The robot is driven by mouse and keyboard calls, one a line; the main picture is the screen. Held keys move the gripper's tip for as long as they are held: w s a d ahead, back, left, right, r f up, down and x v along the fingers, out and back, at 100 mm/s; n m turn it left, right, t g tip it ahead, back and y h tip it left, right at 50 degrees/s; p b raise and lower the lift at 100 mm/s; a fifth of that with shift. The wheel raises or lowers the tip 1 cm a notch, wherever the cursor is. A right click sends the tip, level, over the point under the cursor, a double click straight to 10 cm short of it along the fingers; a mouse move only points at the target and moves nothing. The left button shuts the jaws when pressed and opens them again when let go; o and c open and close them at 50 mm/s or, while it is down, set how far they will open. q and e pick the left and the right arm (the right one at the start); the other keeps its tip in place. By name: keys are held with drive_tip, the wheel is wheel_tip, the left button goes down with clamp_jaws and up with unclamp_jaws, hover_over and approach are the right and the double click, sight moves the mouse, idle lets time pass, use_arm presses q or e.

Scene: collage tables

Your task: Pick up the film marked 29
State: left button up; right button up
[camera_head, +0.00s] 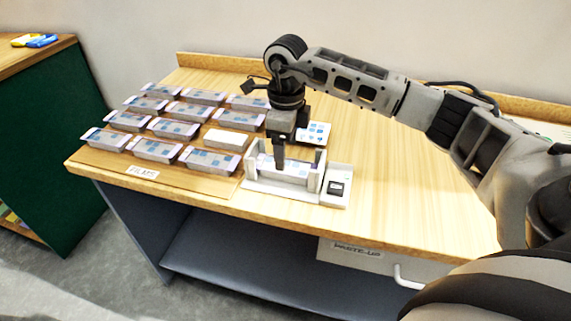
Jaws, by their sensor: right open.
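Several grey films with blue marks lie in rows on a wooden board (207,186) at the table's left; one of these films (154,148) is in the front row. Their numbers are too small to read, so I cannot tell which is marked 29. A white holder (254,184) stands right of the board with a similar film (296,170) lying in it. My right gripper (279,166) points straight down over this holder, open, its fingers in front of the film's left part. I cannot tell whether they touch it. My left gripper is out of view.
A small white device with a dark screen (336,188) adjoins the holder. A white card with blue marks (316,133) lies behind it. A FILMS label (142,172) is at the board's front. The wooden table (420,190) is clear on the right. A green cabinet (55,150) stands left.

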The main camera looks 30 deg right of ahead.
sight(299, 169)
wheel_tip(299, 169, down, 3)
drive_tip(key=shift+f, duration=0.15)
drive_tip(key=shift+c, duration=0.3)
drive_tip(key=c, duration=1.1)
